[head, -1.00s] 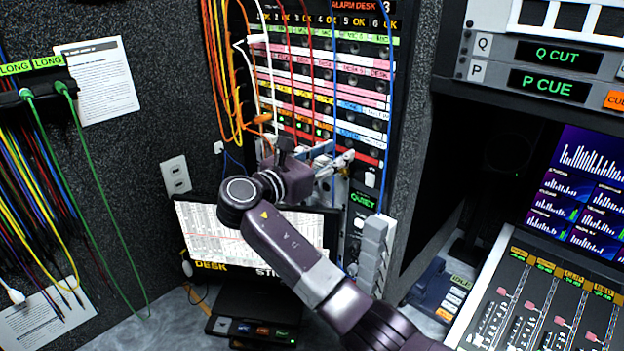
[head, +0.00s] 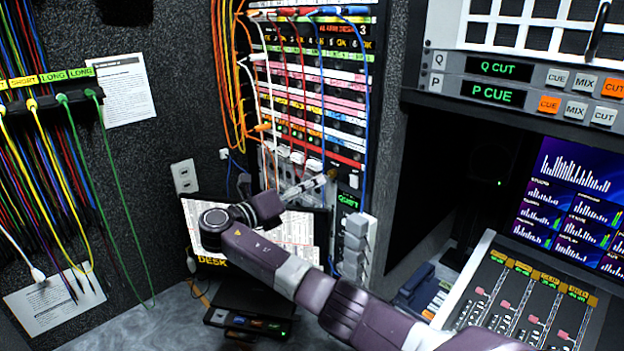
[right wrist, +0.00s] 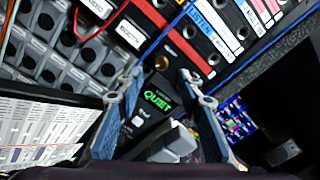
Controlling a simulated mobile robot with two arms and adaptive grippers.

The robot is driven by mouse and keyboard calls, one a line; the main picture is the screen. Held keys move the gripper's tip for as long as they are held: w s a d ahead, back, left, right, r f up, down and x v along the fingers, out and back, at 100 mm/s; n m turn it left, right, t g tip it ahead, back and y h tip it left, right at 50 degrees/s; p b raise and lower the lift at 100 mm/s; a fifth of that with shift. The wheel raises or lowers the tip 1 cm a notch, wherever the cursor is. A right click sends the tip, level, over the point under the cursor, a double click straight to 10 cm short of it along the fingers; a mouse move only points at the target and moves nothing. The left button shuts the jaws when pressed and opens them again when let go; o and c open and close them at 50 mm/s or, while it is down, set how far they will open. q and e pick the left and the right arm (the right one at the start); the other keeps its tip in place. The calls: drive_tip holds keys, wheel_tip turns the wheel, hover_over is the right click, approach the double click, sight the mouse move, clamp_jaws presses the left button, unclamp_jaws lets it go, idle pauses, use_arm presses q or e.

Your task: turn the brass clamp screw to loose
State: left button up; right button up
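A small round brass screw head (right wrist: 161,62), probably the clamp screw, shows in the right wrist view on the dark panel just above the green QUIET display (right wrist: 157,98). My right gripper (right wrist: 160,82) is open, with one finger on each side of the screw in the picture. Nothing is between the fingertips, and I cannot tell how far they are from the panel. In the head view my right gripper (head: 318,184) is in front of the lower patch bay, left of the QUIET sign (head: 347,200). I cannot make out the screw there. My left gripper is not in view.
Grey stacked blocks (head: 356,245) stand below the QUIET sign. Coloured patch cords (head: 366,100) hang over the patch bay, one blue cord near its right edge. A monitor (head: 300,228) is behind my arm. A mixing desk (head: 520,295) is at right.

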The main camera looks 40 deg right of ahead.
sight(330, 176)
drive_tip(key=d+p, duration=0.1)
drive_tip(key=d, duration=0.3)
drive_tip(key=shift+w+d+r, duration=0.1)
drive_tip(key=shift+d+r, duration=0.05)
drive_tip(key=shift+d, duration=0.75)
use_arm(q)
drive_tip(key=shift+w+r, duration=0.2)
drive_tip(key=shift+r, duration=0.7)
use_arm(e)
clamp_jaws()
